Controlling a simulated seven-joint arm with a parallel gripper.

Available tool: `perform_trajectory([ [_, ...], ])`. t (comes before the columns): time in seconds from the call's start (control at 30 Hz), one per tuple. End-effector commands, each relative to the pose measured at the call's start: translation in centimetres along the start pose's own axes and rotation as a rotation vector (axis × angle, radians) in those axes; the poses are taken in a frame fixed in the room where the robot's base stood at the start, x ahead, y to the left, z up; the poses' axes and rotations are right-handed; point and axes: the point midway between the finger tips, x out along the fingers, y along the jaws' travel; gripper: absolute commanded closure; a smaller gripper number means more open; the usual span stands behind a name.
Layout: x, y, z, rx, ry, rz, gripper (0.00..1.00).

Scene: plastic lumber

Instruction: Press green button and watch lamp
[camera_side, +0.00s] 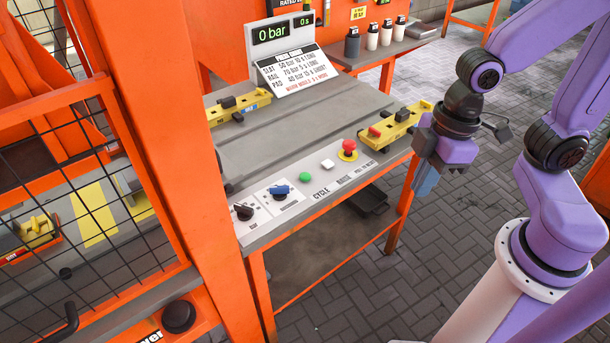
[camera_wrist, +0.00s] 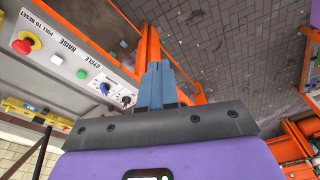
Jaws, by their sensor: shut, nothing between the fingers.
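The green button (camera_side: 305,177) sits on the sloping front control panel of the bench, near the CYCLE label. It also shows in the wrist view (camera_wrist: 81,74), left of my fingers. My gripper (camera_side: 424,182) hangs off the right end of the panel in the side view, apart from the button. Its blue fingers are together and empty, and in the wrist view the fingertips (camera_wrist: 157,66) show over the panel's edge and the floor. I cannot make out a lamp for certain in either view.
A white button (camera_side: 327,164), a red mushroom button (camera_side: 348,148), a blue knob (camera_side: 280,191) and a black knob (camera_side: 243,212) share the panel. The display (camera_side: 271,33) reads 0 bar and 0 s. Yellow clamps (camera_side: 395,124) stand on the bench. An orange post (camera_side: 150,120) bounds the left.

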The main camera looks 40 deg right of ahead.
Motion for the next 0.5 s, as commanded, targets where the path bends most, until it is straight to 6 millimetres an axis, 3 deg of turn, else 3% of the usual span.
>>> perform_trajectory([
  [0.2, 3.0, 4.4, -5.7, 0.015, 0.13, 0.041, 1.0],
  [0.5, 6.8, 12.4, -11.2, 0.034, 0.286, 0.182, 1.0],
])
